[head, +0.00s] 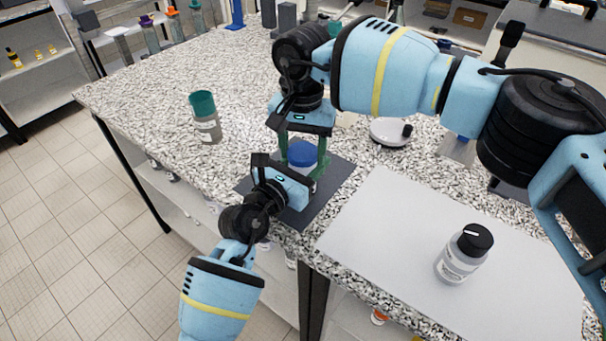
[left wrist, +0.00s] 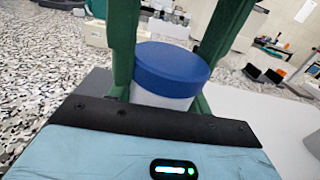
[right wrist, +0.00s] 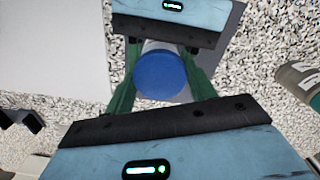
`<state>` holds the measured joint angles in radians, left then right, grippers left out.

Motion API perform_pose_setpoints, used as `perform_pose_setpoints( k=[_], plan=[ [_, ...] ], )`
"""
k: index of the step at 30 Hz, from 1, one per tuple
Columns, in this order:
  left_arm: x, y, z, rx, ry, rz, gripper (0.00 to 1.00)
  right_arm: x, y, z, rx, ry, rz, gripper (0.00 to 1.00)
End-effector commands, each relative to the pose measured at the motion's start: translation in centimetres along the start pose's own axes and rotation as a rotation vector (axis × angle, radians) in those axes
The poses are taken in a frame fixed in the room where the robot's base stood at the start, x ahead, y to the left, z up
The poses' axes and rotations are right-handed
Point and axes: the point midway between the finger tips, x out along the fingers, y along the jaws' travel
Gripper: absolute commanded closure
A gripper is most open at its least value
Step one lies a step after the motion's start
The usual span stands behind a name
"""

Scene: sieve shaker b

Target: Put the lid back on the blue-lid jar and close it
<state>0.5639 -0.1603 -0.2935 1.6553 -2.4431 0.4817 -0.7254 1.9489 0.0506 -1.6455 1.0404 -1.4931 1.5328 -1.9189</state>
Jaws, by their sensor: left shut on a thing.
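The blue lid (head: 302,154) sits level on top of the white jar (left wrist: 160,98) over the dark mat (head: 335,176). I cannot tell whether it is fully closed. My left gripper (head: 296,177) comes in low from the front and is shut on the jar; its fingertips are mostly hidden. My right gripper (head: 303,165) points down from above, its green fingers open on either side of the lid and upper jar. The lid also shows between the fingers in the right wrist view (right wrist: 160,75).
A teal-capped jar (head: 204,117) stands to the left on the speckled counter. A black-capped jar (head: 464,254) stands on the white board (head: 385,235) at the right. A round white device (head: 390,132) lies behind the mat. The counter's front edge is close to my left arm.

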Motion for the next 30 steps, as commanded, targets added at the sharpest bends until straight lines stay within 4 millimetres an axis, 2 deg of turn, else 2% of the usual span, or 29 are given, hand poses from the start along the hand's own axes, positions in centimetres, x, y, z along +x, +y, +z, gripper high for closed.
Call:
perform_pose_setpoints(
  k=[1, 3, 7, 10, 24, 30],
  plan=[
    [0.00, -0.05, -0.08, 0.000, 0.002, -0.001, 1.00, -0.01, -0.04, 0.01, 0.000, 0.000, -0.001, 0.64],
    [0.00, -0.06, -0.08, 0.000, 0.002, -0.001, 1.00, -0.01, -0.05, 0.01, -0.001, 0.000, -0.001, 0.72],
    [0.01, -0.07, -0.07, 0.000, 0.002, -0.002, 1.00, -0.02, -0.06, 0.02, 0.016, 0.000, -0.002, 0.73],
    [0.01, -0.08, -0.07, 0.000, 0.002, -0.002, 1.00, -0.01, -0.08, 0.02, 0.095, 0.000, -0.002, 0.73],
    [0.02, -0.13, -0.06, 0.001, 0.002, -0.003, 1.00, 0.03, -0.07, -0.01, 0.848, -0.001, -0.002, 0.73],
    [0.02, -0.14, -0.06, 0.001, 0.002, -0.003, 1.00, 0.02, -0.07, -0.04, 1.076, 0.000, -0.003, 0.73]
  ],
)
